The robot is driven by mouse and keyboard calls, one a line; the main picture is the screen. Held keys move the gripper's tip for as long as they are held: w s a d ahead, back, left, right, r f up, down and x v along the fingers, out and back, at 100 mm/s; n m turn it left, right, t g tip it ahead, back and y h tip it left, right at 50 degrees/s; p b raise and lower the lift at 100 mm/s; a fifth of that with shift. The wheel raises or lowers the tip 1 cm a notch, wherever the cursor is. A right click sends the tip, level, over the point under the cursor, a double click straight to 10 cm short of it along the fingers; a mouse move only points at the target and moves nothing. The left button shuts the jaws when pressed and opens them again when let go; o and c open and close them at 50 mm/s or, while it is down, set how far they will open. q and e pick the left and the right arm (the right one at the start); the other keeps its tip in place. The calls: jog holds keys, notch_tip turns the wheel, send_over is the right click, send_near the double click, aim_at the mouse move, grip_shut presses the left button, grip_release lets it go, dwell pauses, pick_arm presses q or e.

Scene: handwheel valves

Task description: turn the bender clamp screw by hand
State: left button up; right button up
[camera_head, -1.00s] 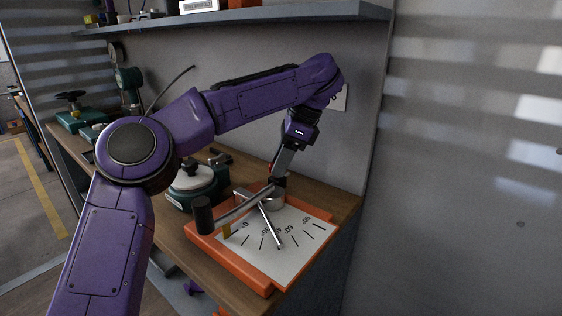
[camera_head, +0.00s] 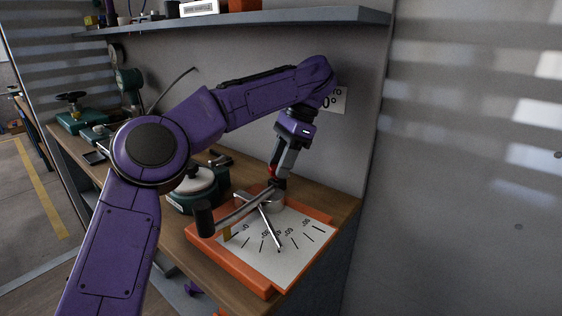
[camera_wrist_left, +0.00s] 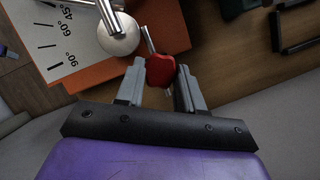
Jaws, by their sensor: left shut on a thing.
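The clamp screw has a red knob (camera_wrist_left: 160,71) on a thin metal rod in the left wrist view. The knob sits between the two grey fingers of my left gripper (camera_wrist_left: 160,88), which is shut on it. In the head view, the left gripper (camera_head: 276,172) points down at the back of the bender, and only a little red shows beside it. The bender has an orange base (camera_head: 245,271), a white angle plate (camera_head: 287,260), a round metal post (camera_head: 273,203) and a lever with a dark grip (camera_head: 204,218). My right gripper is not in view.
The bender stands on a wooden bench (camera_head: 345,201) against a grey wall. A green device with a white round top (camera_head: 193,181) stands close to its left. A shelf (camera_head: 300,17) runs above my arm. Green valve units stand further left.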

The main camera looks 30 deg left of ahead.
pick_arm(q)
jog(key=o, duration=1)
jog(key=shift+o, duration=0.2)
